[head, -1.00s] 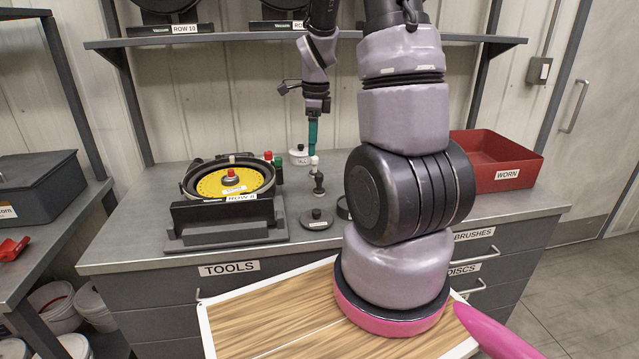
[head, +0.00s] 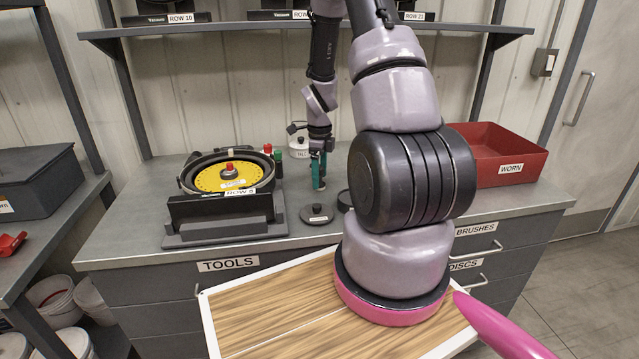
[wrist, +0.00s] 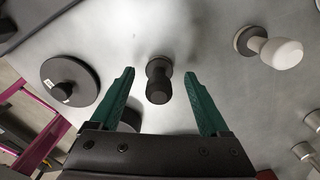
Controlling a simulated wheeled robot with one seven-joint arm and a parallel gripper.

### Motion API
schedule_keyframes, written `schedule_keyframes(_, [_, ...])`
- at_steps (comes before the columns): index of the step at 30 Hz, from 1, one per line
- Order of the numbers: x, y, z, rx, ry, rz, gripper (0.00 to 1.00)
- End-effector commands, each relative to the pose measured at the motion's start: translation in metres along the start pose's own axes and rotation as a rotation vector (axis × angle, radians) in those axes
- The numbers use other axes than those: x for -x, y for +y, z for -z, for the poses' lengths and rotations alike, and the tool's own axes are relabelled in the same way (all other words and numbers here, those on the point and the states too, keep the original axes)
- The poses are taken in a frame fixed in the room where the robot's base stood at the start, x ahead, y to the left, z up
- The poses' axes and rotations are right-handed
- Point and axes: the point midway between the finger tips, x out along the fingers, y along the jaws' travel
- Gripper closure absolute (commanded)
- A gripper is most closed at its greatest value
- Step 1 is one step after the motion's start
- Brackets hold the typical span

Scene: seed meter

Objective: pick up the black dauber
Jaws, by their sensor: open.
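The black dauber (wrist: 158,80) stands on the grey bench top, its round knob toward the wrist camera. In the wrist view it lies between the two green fingers of my gripper (wrist: 160,74), with a gap on each side. The fingers are open and touch nothing that I can see. In the head view my gripper (head: 318,172) is low over the bench and hides most of the dauber. A similar dauber with a white head (wrist: 275,48) stands to the right in the wrist view.
A dark disc with a knob (wrist: 70,80) lies left of the dauber in the wrist view; in the head view it (head: 317,214) is near the bench front. The seed meter (head: 230,180) stands left, a red WORN bin (head: 500,158) right. A white round container (head: 298,146) is behind.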

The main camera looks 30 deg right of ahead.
Motion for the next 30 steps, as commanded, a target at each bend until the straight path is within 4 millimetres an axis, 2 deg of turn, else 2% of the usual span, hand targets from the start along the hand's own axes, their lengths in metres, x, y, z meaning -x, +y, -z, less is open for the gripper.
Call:
schedule_keyframes(3, [-0.013,0.001,0.0,0.001,0.001,-0.001,0.2])
schedule_keyframes(11, [-0.015,0.0,0.0,0.002,-0.001,0.001,0.2])
schedule_keyframes(17, [-0.015,0.0,0.0,0.001,0.0,0.001,0.93])
schedule_keyframes(18, [-0.015,0.001,0.0,0.001,0.0,0.001,1.0])
schedule_keyframes(26, [-0.013,0.0,0.0,0.001,0.0,0.002,1.0])
schedule_keyframes(30, [0.005,-0.001,-0.001,0.0,-0.002,0.005,1.0])
